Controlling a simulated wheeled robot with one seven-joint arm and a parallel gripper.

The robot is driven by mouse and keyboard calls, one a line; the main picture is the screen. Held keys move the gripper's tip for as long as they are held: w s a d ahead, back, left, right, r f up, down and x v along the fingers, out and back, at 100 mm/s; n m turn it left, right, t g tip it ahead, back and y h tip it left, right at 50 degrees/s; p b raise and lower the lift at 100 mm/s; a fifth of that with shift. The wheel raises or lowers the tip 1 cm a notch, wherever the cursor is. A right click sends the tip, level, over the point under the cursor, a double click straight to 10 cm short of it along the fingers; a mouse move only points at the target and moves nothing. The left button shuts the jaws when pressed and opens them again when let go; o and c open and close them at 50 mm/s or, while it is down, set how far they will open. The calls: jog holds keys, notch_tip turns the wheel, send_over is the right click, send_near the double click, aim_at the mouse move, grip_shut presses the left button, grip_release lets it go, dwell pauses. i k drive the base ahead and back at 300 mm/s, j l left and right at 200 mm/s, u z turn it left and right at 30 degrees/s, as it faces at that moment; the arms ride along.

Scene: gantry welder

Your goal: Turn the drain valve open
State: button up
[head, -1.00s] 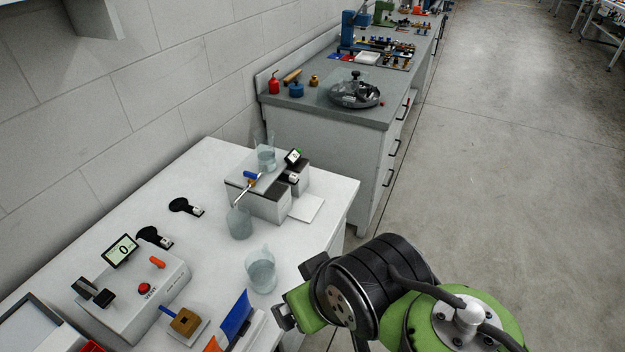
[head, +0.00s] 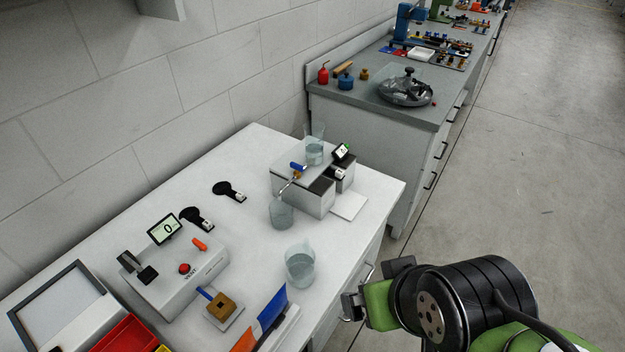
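A small valve with a blue handle (head: 298,167) and a brass body sits at the front left of a raised white unit (head: 305,196) on the white bench. A thin metal spout slopes down from it to a glass beaker (head: 282,212) on the bench. A beaker of clear liquid (head: 314,150) stands on top of the unit, behind the valve. My gripper (head: 374,283) is low at the right, beyond the bench's front edge and well apart from the valve. Its dark fingers are spread and I see nothing between them.
Another beaker (head: 300,264) stands near the bench's front edge, between my gripper and the unit. A control box (head: 174,274) and a brass block with a blue lever (head: 222,305) are at the left. Open floor lies to the right.

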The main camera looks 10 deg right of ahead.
aim_at(298, 167)
jog(key=i+l+u, duration=0.1)
jog(key=u, duration=0.3)
jog(key=l+u, duration=0.2)
jog(key=u, duration=0.25)
jog(key=i+l+u, duration=0.1)
jog(key=l+u, duration=0.15)
jog(key=u, duration=0.15)
jog(key=l+u, duration=0.15)
jog(key=u, duration=0.25)
jog(key=l+u, duration=0.2)
jog(key=u, duration=0.25)
